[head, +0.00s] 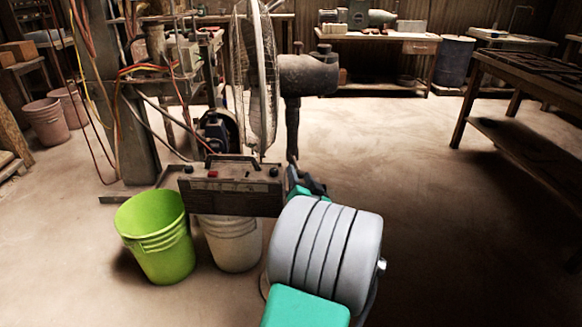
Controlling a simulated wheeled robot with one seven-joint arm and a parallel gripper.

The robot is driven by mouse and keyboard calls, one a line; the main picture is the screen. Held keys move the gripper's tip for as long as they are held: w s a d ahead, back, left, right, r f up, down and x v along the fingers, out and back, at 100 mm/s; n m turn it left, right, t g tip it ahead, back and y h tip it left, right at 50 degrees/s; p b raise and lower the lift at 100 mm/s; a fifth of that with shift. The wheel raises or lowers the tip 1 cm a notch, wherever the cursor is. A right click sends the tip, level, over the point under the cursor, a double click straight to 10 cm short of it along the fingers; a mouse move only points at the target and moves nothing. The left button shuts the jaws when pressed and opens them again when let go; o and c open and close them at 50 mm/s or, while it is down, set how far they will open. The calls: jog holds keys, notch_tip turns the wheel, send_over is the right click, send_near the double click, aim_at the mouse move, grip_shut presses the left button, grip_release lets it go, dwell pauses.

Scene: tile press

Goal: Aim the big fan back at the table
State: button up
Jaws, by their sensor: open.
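The big fan (254,80) stands left of centre, its round wire cage seen nearly edge-on. Its dark motor housing (306,75) points right, so the cage faces left, away from the dark table (514,72) at the right. The fan's dark post (292,130) runs down behind my arm. My gripper (308,182) is low near the foot of the post, mostly hidden by my grey and teal arm. Its jaws are open and nothing shows between them. Whether it touches the post cannot be told.
A control box (232,185) with knobs stands just left of my gripper. A green bucket (157,235) and a white bucket (231,242) stand below it. Machinery with loose cables (140,85) is at the left. Open floor (450,210) lies between the fan and the dark table.

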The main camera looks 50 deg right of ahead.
aim_at(293, 158)
jog(key=x, duration=0.6)
jog(key=shift+d+b, duration=0.2)
jog(key=shift+b, duration=0.1)
jog(key=shift+c, duration=0.5)
grip_shut()
dwell(0.5)
